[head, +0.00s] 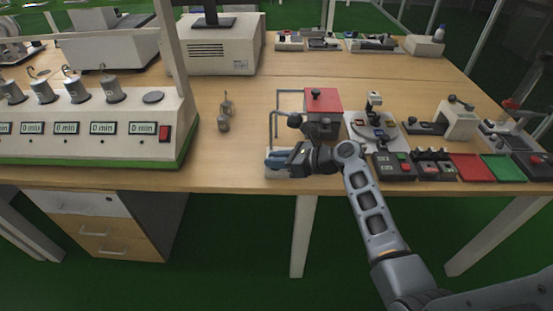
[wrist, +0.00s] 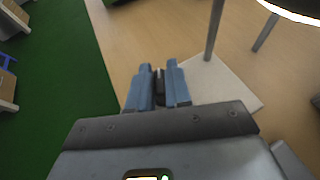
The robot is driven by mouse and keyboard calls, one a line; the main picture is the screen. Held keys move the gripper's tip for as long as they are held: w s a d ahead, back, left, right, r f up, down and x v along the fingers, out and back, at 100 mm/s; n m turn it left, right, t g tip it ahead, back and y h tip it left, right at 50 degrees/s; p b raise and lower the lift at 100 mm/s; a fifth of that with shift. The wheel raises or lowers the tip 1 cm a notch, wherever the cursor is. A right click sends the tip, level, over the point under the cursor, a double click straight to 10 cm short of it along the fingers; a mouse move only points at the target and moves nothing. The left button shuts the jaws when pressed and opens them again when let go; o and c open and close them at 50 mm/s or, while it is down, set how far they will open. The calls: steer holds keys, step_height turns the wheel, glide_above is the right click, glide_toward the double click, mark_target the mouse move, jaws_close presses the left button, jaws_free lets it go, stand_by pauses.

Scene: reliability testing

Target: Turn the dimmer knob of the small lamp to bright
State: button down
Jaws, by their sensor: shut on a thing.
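My gripper (head: 275,161) is low at the front edge of the table, over a pale base plate (head: 279,176). In the wrist view its two blue fingers (wrist: 159,72) are close together around a small dark piece, which looks like the dimmer knob (wrist: 160,88). The fingers hide most of it, so its turn cannot be read. The pale plate (wrist: 225,88) lies beside the fingers with a thin grey post (wrist: 214,30) rising from it. A round dark shade with a bright lit rim (wrist: 292,12) shows at the top right.
A red-topped box (head: 323,100) stands just behind my gripper. Control boxes (head: 394,166) and a round-plated device (head: 374,126) are to the right. A large timer panel (head: 90,130) stands left. The table's front edge is close.

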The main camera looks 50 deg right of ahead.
steer(key=shift+d+r+n+g+y+p, duration=0.1)
steer(key=shift+n+g+y+p, duration=0.2)
steer(key=shift+n+y, duration=0.2)
steer(key=shift+n+g+y, duration=0.5)
steer(key=shift+n+y, duration=0.5)
steer(key=c, duration=1.1)
jaws_free()
steer(key=shift+c, duration=0.2)
steer(key=shift+v, duration=3.85)
steer(key=shift+s, duration=0.1)
